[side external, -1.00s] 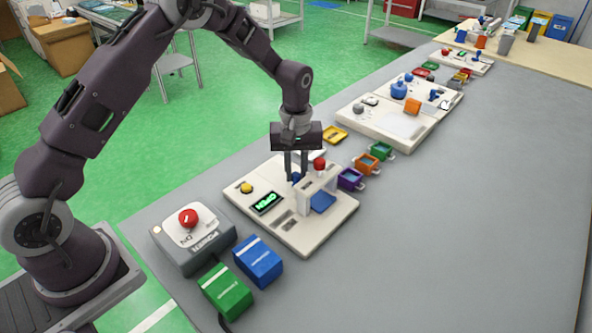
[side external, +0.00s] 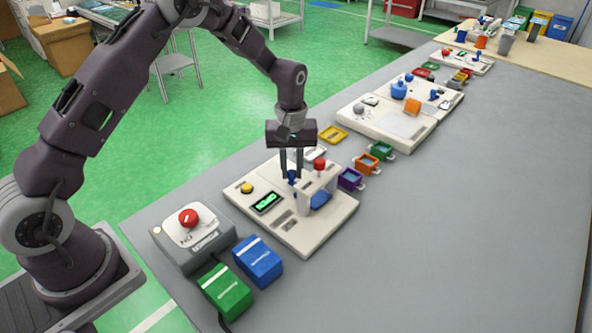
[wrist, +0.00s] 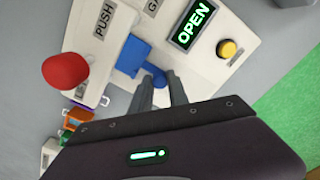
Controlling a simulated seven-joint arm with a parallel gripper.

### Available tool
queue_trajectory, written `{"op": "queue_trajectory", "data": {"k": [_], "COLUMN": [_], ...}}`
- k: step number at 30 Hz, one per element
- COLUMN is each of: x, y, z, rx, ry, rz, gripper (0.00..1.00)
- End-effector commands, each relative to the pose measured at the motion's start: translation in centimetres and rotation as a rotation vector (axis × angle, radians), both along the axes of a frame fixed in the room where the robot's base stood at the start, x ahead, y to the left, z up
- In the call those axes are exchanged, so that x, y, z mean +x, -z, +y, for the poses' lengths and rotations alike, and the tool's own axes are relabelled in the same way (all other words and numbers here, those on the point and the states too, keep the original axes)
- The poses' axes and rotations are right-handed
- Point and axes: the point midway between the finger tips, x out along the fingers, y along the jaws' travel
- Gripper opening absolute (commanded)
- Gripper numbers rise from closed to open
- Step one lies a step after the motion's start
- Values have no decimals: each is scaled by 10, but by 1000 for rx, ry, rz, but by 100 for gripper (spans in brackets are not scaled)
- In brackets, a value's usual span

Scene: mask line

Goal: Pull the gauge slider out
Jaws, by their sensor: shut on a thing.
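The gauge slider is a blue plate with a blue knob. In the side view its knob (side external: 292,175) is at my fingertips, and its plate (side external: 320,199) shows under the white press frame (side external: 318,190). In the wrist view the blue plate (wrist: 130,58) lies by the panel marked PUSH, and the blue knob (wrist: 172,84) is at my fingers. My gripper (side external: 291,174) points down and is shut on the slider's knob, at the back side of the press frame. The fingers (wrist: 158,84) partly hide the knob in the wrist view.
The red press knob (side external: 319,164) stands close beside my fingers. The base board carries a lit OPEN display (side external: 267,202) and a yellow button (side external: 246,188). A grey box with a red dial (side external: 188,217) stands at left. Small coloured bins (side external: 366,164) stand to the right.

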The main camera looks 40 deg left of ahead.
Motion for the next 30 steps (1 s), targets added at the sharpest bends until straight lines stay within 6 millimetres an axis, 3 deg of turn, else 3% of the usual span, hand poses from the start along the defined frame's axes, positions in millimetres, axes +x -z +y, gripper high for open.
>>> {"op": "queue_trajectory", "data": {"k": [6, 10, 15, 23, 24, 27, 30], "x": [1, 1, 1, 1, 1, 1, 1], "y": [-1, -1, -2, -1, -1, -1, -1], "z": [61, 87, 101, 104, 104, 103, 102], "rx": [4, 3, 4, 8, 8, 7, 6], "ry": [-9, -7, -3, -5, -5, -5, -4], "rz": [-5, -4, -5, -6, -7, -6, -4], "gripper": [0, 0, 0, 0, 24, 42, 42]}}
